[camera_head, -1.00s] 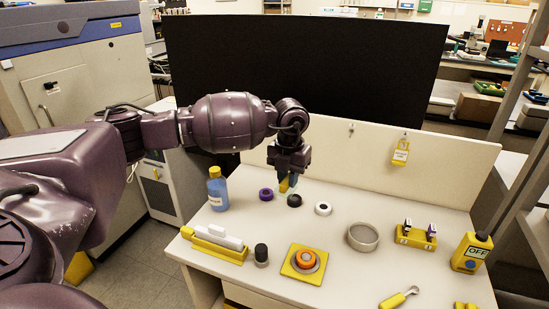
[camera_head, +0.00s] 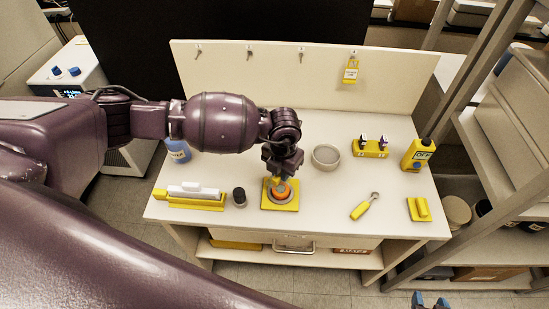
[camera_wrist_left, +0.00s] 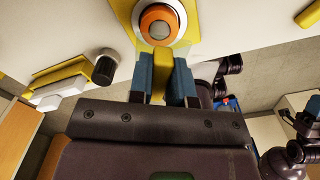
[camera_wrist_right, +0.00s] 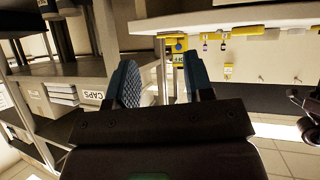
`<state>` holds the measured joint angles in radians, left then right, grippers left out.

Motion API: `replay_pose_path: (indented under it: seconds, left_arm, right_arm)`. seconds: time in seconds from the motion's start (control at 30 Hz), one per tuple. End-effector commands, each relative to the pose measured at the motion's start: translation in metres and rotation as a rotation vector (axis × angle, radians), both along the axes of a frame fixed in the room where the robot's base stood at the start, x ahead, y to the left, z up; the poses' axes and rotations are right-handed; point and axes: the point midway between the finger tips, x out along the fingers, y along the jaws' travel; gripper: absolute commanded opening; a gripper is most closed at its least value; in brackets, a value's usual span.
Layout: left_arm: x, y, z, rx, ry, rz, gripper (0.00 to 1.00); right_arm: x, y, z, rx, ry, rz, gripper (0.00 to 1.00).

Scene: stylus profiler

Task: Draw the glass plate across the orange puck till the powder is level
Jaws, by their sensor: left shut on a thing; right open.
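The orange puck (camera_head: 281,195) sits on a yellow square base at the front middle of the table. In the left wrist view the puck (camera_wrist_left: 148,15) shows as an orange ring around a round grey middle. My left gripper (camera_head: 276,178) is just above the puck's back side. It is shut on a yellow grip piece (camera_wrist_left: 161,68), seen between the blue fingers. I take this for the glass plate's handle; the clear plate itself is hard to make out. My right gripper (camera_head: 431,301) is open and empty beyond the table's front edge; both its fingers show in the right wrist view (camera_wrist_right: 156,85).
A black-capped jar (camera_head: 239,197) and a yellow holder with white pieces (camera_head: 192,202) stand left of the puck. A round grey dish (camera_head: 326,163) is behind right. A yellow-handled tool (camera_head: 361,209) lies right. The table between puck and tool is clear.

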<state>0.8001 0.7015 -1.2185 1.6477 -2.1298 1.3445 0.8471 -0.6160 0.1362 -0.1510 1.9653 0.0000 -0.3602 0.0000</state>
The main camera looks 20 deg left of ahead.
Motion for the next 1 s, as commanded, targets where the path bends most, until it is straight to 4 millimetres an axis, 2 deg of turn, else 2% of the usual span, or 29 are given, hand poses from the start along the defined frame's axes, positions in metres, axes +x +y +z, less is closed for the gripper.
replay_pose_path:
  seconds: [0.13, 0.6, 0.77, 1.0]
  left_arm:
    - [0.006, -0.002, 0.000, -0.001, 0.000, -0.003, 0.00]
    - [0.006, -0.002, 0.000, -0.001, -0.001, -0.001, 0.00]
    - [0.006, -0.002, -0.009, 0.000, 0.000, -0.001, 0.00]
    - [0.006, -0.002, -0.031, 0.000, 0.001, -0.001, 0.00]
  right_arm:
    - [0.000, 0.000, -0.002, -0.001, 0.002, 0.000, 0.47]
    - [0.001, -0.003, -0.003, -0.007, -0.005, 0.004, 0.47]
    - [0.003, -0.002, -0.006, -0.007, -0.014, 0.005, 0.47]
    - [0.007, -0.001, -0.019, -0.007, -0.021, 0.007, 0.47]
